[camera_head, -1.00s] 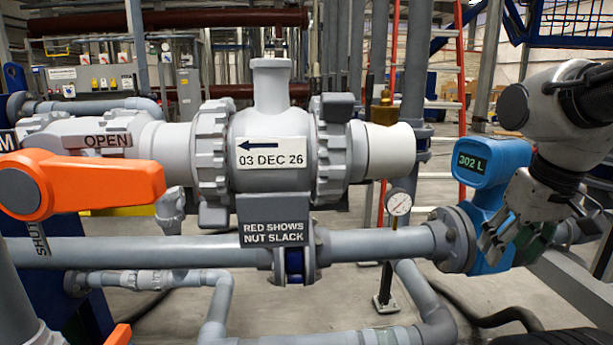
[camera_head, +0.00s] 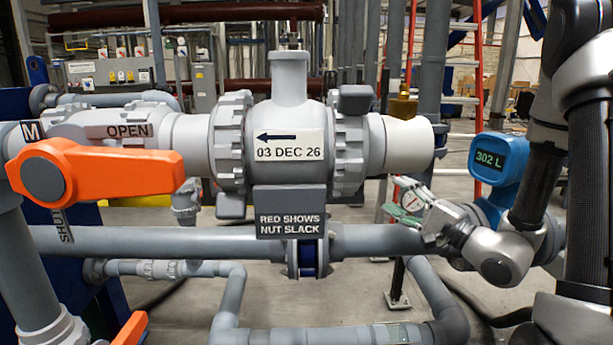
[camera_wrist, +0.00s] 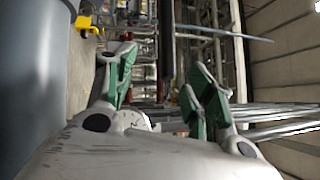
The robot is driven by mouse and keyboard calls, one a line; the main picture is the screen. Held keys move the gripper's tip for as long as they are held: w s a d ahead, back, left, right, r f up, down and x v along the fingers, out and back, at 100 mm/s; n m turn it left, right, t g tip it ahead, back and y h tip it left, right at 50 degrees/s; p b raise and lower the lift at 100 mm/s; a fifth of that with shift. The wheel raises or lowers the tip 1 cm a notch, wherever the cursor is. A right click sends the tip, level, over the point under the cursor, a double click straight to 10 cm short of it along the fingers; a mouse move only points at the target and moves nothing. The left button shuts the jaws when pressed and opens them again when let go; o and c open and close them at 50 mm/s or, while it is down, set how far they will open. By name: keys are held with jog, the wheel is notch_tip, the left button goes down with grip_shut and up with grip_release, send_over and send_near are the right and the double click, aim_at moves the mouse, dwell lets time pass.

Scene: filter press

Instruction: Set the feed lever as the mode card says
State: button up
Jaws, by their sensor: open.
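An orange lever (camera_head: 115,172) is at the left in the head view. Its handle points right, below a plate reading OPEN (camera_head: 129,131); a SHUT label (camera_head: 65,226) runs down below its hub. A tag marked M (camera_head: 31,131) is beside it. Part of a second orange handle (camera_head: 131,329) shows at the bottom left. I cannot make out a mode card.
A large grey valve body (camera_head: 290,115) carries a card with a left arrow and "03 DEC 26" (camera_head: 289,145). Below it hangs a plate reading RED SHOWS NUT SLACK (camera_head: 290,212). A blue meter (camera_head: 497,160) reads 302 L. Grey pipes (camera_head: 180,241) cross below the lever.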

aim_at(379, 178)
jog(key=shift+n+t, duration=0.3)
jog(key=shift+n, duration=0.5)
jog(key=x, duration=0.6)
jog(key=r+x, duration=0.1)
jog(key=x, duration=0.2)
jog(key=shift+w+d, duration=0.15)
jog(key=shift+w, duration=0.05)
jog(key=c, duration=0.8)
